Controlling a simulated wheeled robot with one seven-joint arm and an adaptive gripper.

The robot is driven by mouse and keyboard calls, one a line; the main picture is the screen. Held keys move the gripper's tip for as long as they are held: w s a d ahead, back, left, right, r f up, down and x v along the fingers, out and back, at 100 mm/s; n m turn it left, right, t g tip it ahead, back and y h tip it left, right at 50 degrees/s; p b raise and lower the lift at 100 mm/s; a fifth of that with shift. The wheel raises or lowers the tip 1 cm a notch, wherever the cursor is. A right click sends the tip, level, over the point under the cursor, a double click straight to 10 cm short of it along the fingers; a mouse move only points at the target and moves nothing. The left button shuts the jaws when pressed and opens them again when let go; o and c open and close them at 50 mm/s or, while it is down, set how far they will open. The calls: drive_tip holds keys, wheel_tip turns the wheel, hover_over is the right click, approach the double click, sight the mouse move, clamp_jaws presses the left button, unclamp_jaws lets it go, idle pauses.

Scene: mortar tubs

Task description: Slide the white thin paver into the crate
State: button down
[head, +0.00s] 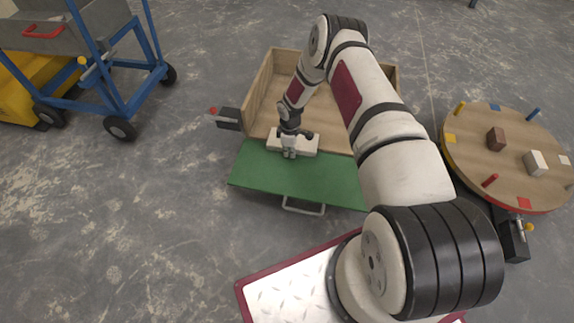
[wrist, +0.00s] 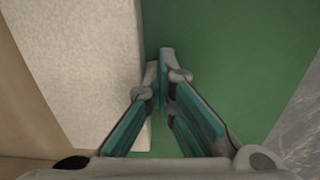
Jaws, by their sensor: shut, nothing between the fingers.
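The white thin paver (head: 307,143) lies flat at the back edge of the green panel (head: 270,178), where the panel meets the wooden crate (head: 262,95). In the wrist view the paver (wrist: 85,80) fills the left side, with tan wood beyond it and the green panel (wrist: 230,70) on the right. My gripper (head: 289,155) is shut and empty, low over the panel at the paver's near long side. In the wrist view its fingertips (wrist: 163,60) are together right beside the paver's edge; I cannot tell whether they touch it. My arm hides part of the crate.
A round wooden table (head: 515,150) with coloured pegs and two small blocks stands at the right. A blue trolley (head: 95,55) stands at the upper left. A dark clamp with a red knob (head: 228,118) sits by the crate's left side. The green panel's left part is clear.

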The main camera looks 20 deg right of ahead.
drive_tip(key=shift+w+d, duration=1.15)
drive_tip(key=shift+w, duration=0.4)
drive_tip(key=shift+w+d, duration=1.2)
drive_tip(key=shift+w, duration=0.4)
drive_tip(key=shift+w+d, duration=1.15)
drive_tip(key=shift+w, duration=0.4)
drive_tip(key=shift+w+d, duration=0.3)
drive_tip(key=shift+w, duration=0.15)
drive_tip(key=r+p, duration=0.3)
drive_tip(key=s+r+p, duration=0.1)
drive_tip(key=r+p, duration=0.2)
drive_tip(key=a+r+p, duration=0.1)
drive_tip(key=r+p, duration=0.2)
drive_tip(key=shift+s+a, duration=0.1)
drive_tip(key=shift+s, duration=0.25)
